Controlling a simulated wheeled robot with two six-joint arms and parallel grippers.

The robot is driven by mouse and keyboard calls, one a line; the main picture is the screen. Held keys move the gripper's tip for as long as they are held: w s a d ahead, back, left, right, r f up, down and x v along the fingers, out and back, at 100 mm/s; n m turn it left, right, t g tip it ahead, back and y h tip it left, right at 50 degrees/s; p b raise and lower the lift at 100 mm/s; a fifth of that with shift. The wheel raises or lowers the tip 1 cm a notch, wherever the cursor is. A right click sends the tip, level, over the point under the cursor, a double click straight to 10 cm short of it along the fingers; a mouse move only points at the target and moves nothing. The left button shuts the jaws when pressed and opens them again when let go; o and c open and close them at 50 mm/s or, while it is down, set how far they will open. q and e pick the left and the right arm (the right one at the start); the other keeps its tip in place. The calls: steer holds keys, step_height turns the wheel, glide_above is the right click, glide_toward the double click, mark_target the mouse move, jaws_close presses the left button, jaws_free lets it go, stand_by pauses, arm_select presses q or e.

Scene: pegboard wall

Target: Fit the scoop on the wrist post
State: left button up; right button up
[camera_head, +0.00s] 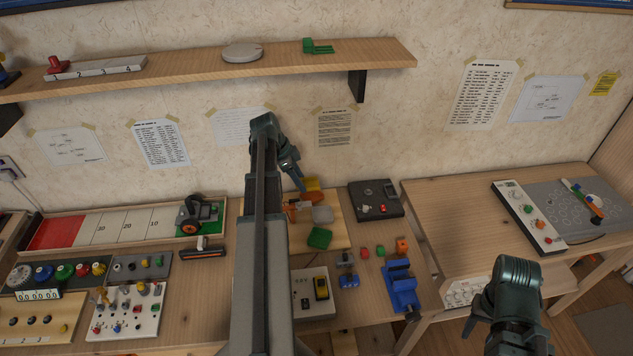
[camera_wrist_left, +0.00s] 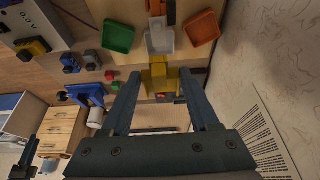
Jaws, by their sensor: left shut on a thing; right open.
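My left gripper (camera_head: 302,187) reaches over the wooden board by the wall, its fingers pointing down. A pale narrow part beside the grey scoop may be the wrist post, but I cannot tell. My right gripper (camera_head: 510,300) is low at the right, empty; its fingertips are hidden.
A dark box (camera_head: 376,200) lies right of the wooden board (camera_head: 340,238). A blue clamp-like device (camera_head: 401,288) and small coloured blocks (camera_head: 380,252) stand nearer. A shelf (camera_head: 200,66) crosses the wall above. A second table (camera_head: 450,215) is at the right.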

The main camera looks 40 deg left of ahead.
arm_select(q)
steer(key=shift+a+f, duration=0.1)
steer(key=shift+f, duration=0.05)
steer(key=b, duration=0.6)
glide_above(305, 204)
steer(key=s+a, duration=0.1)
steer(key=shift+f, duration=2.6)
steer(key=shift+f+b, duration=1.25)
steer(key=shift+f, duration=0.15)
steer(key=o, duration=1.4)
steer(key=shift+o, duration=0.3)
steer(key=shift+r, duration=0.1)
step_height(305, 204, up, 7)
steer(key=p, duration=0.7)
